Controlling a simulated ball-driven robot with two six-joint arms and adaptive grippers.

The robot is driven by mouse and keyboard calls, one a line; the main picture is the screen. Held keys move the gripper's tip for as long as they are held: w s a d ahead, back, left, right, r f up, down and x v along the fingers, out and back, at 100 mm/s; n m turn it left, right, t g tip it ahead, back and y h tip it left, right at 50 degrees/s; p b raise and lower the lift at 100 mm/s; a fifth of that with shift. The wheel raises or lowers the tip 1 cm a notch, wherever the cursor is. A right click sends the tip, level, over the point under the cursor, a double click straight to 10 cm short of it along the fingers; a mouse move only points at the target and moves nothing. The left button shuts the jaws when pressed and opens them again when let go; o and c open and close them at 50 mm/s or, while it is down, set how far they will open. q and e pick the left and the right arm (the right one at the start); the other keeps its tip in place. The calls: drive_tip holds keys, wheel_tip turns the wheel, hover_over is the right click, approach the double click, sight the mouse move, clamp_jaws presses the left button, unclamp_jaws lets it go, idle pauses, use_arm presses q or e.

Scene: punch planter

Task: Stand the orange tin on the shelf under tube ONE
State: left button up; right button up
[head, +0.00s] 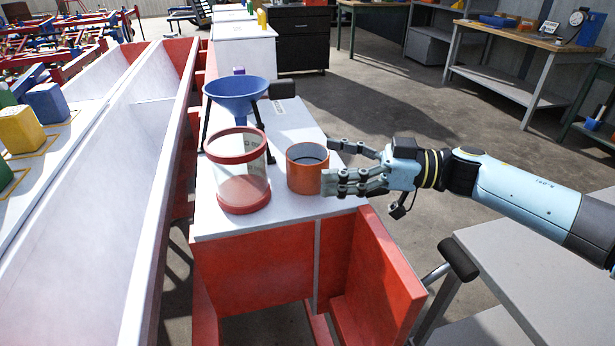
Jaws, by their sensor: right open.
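The orange tin (307,178) stands upright and open-topped on the white top of a red-sided bench (285,217). My right gripper (332,166) reaches in from the right with its fingers open and pointing at the tin. The fingertips are at the tin's right side; I cannot tell whether they touch it. My left gripper is not in view. I see no label that reads ONE, so I cannot tell which part is that tube or its shelf.
A clear jar with red rims (239,172) stands just left of the tin. Behind it, a blue funnel (240,97) sits on a black stand. Long white, red-edged channels (115,180) run along the left. A grey table (540,250) is at the right front.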

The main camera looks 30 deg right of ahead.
sight(307, 160)
drive_tip(key=x, duration=0.4)
drive_tip(key=shift+w+a, duration=0.15)
drive_tip(key=shift+a, duration=0.15)
drive_tip(key=shift+c, duration=0.5)
drive_tip(key=c, duration=1.4)
